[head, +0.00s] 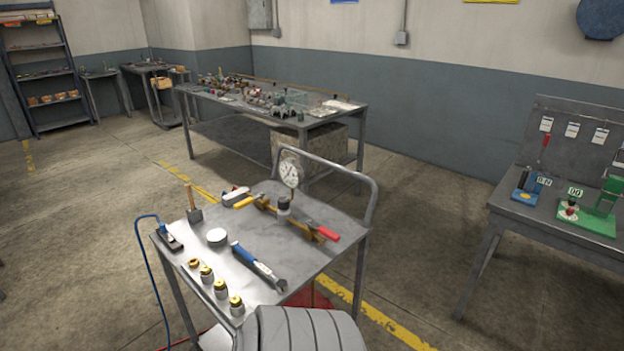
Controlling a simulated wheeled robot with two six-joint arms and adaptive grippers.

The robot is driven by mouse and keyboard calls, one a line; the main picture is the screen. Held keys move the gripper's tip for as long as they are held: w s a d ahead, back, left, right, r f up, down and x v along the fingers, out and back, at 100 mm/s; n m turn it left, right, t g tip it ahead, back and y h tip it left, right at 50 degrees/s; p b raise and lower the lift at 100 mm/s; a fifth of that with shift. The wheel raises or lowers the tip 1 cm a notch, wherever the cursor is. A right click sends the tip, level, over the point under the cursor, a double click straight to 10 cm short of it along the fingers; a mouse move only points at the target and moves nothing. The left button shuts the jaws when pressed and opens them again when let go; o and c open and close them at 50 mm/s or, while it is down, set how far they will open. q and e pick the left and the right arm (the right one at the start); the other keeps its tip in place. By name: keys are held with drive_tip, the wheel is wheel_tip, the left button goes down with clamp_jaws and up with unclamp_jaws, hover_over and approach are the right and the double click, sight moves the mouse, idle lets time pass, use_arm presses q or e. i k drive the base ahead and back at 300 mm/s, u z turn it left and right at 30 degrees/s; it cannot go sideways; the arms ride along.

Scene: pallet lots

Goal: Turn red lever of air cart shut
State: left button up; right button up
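The air cart (264,285) is a grey metal trolley with a bent tube handle, standing in front of me. A brass pipe assembly (265,206) lies across its top, with a round white-faced gauge (291,173) standing above it and a dark knob on a light collar at its middle. The red lever (328,234) is at the right end of the pipe, pointing outward toward the cart's right edge. A yellow lever (244,202) is at the left end. Nothing touches the red lever. Neither of my grippers is in view.
A workbench (499,211) stands right, a long table (325,119) behind. Floor between is clear.

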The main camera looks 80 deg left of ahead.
sight(330, 235)
drive_tip(key=u, duration=0.95)
drive_tip(key=i, duration=0.85)
drive_tip(key=u, duration=0.9)
